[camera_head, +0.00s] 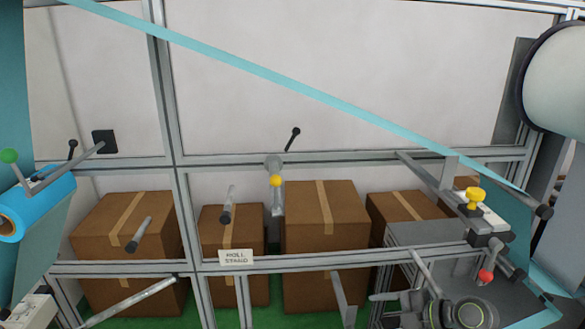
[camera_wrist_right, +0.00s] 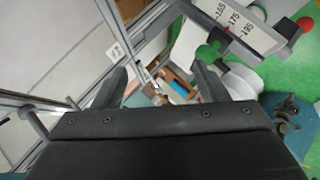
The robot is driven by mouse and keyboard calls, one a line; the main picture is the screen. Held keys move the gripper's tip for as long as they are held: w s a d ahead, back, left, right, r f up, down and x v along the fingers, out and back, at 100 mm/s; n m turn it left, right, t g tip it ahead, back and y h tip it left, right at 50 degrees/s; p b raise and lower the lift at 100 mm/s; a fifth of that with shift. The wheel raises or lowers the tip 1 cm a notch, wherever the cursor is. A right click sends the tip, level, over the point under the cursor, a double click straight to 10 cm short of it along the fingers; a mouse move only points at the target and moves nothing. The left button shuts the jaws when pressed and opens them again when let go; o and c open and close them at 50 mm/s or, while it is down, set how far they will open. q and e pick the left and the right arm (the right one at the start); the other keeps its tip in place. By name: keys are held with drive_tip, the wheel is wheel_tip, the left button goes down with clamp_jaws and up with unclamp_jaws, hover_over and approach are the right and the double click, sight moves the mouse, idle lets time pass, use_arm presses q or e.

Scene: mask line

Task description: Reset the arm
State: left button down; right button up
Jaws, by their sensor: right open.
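My right gripper (camera_wrist_right: 160,82) shows in the right wrist view, its two dark fingers wide apart with nothing between them. Beyond the fingers are a frame, a white roll and the green floor, all at a distance. In the head view, a grey rounded part with a green ring at the lower right looks like a joint of my right arm; I cannot make out the fingers there. My left gripper and left arm do not show in either view.
A metal frame carries a "ROLL STAND" sign (camera_head: 236,257). A blue film strip (camera_head: 300,88) slants across it. A blue roll (camera_head: 40,205) hangs at left, a white roll (camera_head: 565,80) at right. Cardboard boxes (camera_head: 325,225) stand behind. A numbered scale (camera_wrist_right: 238,25) shows in the wrist view.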

wheel_tip(320, 180, up, 11)
drive_tip(key=s+m+t+y, duration=0.2)
drive_tip(key=m+t, duration=0.3)
drive_tip(key=t, duration=0.5)
drive_tip(key=s+d+m+t+h, duration=0.4)
drive_tip(key=s+d+m+h, duration=0.1)
drive_tip(key=d+m+h, duration=0.85)
drive_tip(key=s+d+f+m+g+h, duration=0.3)
drive_tip(key=s+f+m+g+h, duration=0.25)
drive_tip(key=s+f+g, duration=0.45)
drive_tip(key=s+a+f+g+y, duration=0.3)
drive_tip(key=s+f, duration=0.2)
drive_tip(key=s, duration=0.3)
drive_tip(key=s+a+f+g+y, duration=0.3)
drive_tip(key=s+a+f, duration=0.15)
drive_tip(key=s, duration=0.25)
wheel_tip(320, 180, down, 36)
drive_tip(key=s+d+g+b, duration=0.1)
drive_tip(key=d+g+b, duration=0.1)
drive_tip(key=b, duration=0.6)
drive_tip(key=s+f+b, duration=0.3)
drive_tip(key=s+f, duration=0.4)
drive_tip(key=f, duration=0.3)
drive_tip(key=s+a+f+g+b, duration=0.1)
drive_tip(key=s+f+b, duration=0.2)
drive_tip(key=s+f, duration=0.4)
wheel_tip(320, 180, down, 3)
drive_tip(key=shift+s+r+y, duration=0.15)
drive_tip(key=shift+s+y, duration=0.15)
